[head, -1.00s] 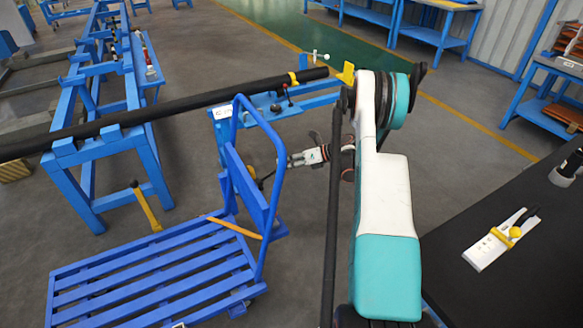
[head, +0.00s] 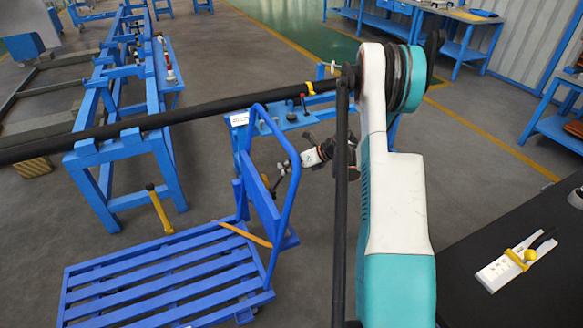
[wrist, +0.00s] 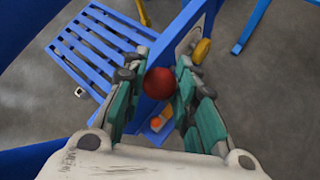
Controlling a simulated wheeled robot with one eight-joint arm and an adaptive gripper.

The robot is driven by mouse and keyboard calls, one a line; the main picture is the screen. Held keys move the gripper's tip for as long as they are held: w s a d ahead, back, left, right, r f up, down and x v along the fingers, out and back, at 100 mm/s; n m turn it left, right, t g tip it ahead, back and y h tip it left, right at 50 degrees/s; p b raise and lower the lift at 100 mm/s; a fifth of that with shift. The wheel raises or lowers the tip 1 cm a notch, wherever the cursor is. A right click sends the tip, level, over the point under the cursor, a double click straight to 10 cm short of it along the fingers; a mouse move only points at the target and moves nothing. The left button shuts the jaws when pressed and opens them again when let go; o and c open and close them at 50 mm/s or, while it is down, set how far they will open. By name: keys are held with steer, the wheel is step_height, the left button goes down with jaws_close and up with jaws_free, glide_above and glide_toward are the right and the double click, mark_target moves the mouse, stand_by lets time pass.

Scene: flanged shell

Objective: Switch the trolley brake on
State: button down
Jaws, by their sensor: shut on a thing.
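The blue trolley (head: 165,284) has a slatted deck and a looped upright handle (head: 290,190). Its deck (wrist: 95,50) also shows at the upper left of the wrist view. A red ball knob (wrist: 160,84) sits between my fingers in the wrist view, beside a blue upright panel. My gripper (wrist: 160,80) is shut on this knob, with the green finger pads on either side. In the head view my gripper (head: 277,185) is small and partly hidden behind the trolley handle. The lever under the knob is mostly hidden, so its position cannot be told.
A long black pipe (head: 200,117) lies across blue stands (head: 125,165) behind the trolley. A dark table (head: 480,225) with a white and yellow tool (head: 515,262) is at right.

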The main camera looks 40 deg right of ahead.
steer(key=shift+r, duration=0.1)
stand_by(0.3)
steer(key=c, duration=1.2)
jaws_free()
steer(key=shift+c, duration=0.2)
steer(key=v, duration=1.2)
steer(key=shift+c, duration=0.6)
